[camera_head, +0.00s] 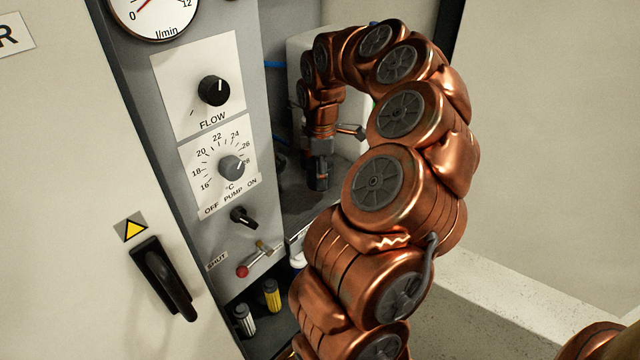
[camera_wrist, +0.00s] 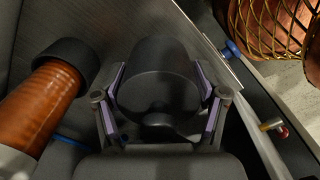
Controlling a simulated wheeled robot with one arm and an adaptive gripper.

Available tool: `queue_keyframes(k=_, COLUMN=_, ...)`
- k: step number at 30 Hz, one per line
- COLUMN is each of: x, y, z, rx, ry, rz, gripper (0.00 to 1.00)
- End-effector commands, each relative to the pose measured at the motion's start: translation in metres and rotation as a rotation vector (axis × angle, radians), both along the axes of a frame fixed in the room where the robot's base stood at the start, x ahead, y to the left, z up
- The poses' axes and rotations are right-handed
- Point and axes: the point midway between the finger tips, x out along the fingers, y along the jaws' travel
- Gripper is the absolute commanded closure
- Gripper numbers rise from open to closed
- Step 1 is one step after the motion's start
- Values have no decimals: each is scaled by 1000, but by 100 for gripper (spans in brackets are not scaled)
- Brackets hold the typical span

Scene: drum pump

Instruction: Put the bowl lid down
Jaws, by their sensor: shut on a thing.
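In the wrist view, my gripper (camera_wrist: 162,88) has its two purple-padded fingers closed on the sides of a dark, smooth, rounded thing (camera_wrist: 158,60), which looks like the bowl lid. Its far side and underside are hidden. In the head view, my gripper (camera_head: 318,175) is small and far off, pointing down over the grey worktop inside the recess. The held thing is too dark there to tell apart from the fingers. Whether it touches the worktop I cannot tell. The bowl itself cannot be made out.
An orange-brown pipe with a black collar (camera_wrist: 45,100) stands close left of the gripper. A white housing (camera_head: 300,60) stands behind it. The control panel (camera_head: 190,140) and a red-tipped valve lever (camera_head: 243,271) are nearby. Yellow (camera_head: 271,295) and white (camera_head: 244,320) canisters sit lower down.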

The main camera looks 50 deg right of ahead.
Motion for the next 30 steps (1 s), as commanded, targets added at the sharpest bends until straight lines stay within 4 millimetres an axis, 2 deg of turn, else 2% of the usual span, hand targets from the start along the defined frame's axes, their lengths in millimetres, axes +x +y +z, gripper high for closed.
queue_keyframes(k=9, x=0, y=1, z=-35, rx=1, ry=1, rz=1, gripper=62)
queue_keyframes(k=21, x=0, y=0, z=-38, rx=0, ry=1, rz=1, gripper=62)
queue_keyframes(k=22, x=0, y=1, z=-38, rx=1, ry=1, rz=1, gripper=25)
queue_keyframes(k=28, x=0, y=0, z=-37, rx=1, ry=1, rz=1, gripper=4)
queue_keyframes(k=30, x=0, y=0, z=-37, rx=1, ry=1, rz=1, gripper=3)
